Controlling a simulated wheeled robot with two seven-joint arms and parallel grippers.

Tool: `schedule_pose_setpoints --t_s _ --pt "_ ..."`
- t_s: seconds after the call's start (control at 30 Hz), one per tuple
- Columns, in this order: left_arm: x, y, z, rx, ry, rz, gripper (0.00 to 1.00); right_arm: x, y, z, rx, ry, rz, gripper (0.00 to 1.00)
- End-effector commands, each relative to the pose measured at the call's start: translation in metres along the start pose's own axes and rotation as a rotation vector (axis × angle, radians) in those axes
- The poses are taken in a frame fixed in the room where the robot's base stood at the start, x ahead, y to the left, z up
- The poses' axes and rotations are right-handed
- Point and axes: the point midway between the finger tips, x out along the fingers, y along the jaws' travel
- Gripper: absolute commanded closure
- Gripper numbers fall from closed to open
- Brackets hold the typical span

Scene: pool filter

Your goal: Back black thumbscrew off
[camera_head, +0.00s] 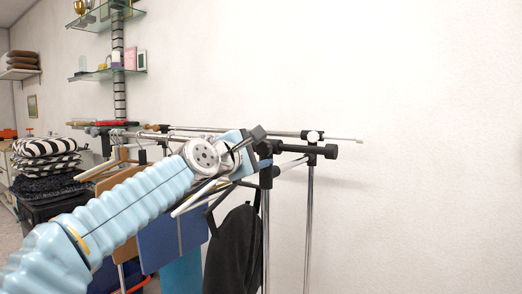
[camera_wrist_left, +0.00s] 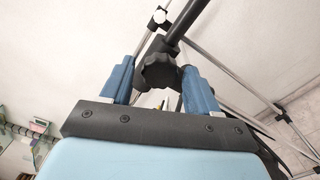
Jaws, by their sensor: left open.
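The black thumbscrew (camera_wrist_left: 160,71) is a lobed knob on a black clamp at the end of a dark bar in the left wrist view. My left gripper (camera_wrist_left: 158,64) is open, with one blue finger on each side of the knob and a visible gap on both sides. In the head view my left gripper (camera_head: 257,146) is at the front upright of a metal clothes rack (camera_head: 309,205), beside its black joint (camera_head: 266,176). I cannot make out the thumbscrew clearly there. My right gripper is in neither view.
Hangers (camera_head: 190,197), a blue board (camera_head: 172,238) and a dark garment (camera_head: 233,256) hang below my left arm. A white knob (camera_head: 313,137) and a black end piece (camera_head: 330,151) sit on the rails at right. The wall side at right is clear.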

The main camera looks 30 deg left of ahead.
Motion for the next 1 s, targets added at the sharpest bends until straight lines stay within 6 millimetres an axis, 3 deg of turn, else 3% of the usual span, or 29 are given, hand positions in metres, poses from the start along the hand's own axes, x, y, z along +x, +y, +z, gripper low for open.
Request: schedule_pose_setpoints --t_s 0.4,0.87,1.0 --pt "-0.051 -0.002 -0.001 0.003 0.0 0.002 0.4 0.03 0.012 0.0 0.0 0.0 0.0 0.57" --pt "-0.059 0.0 0.0 0.001 -0.001 0.001 0.4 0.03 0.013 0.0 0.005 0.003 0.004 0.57" --pt "-0.076 -0.002 0.0 0.003 0.0 0.002 0.4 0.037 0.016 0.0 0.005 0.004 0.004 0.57"
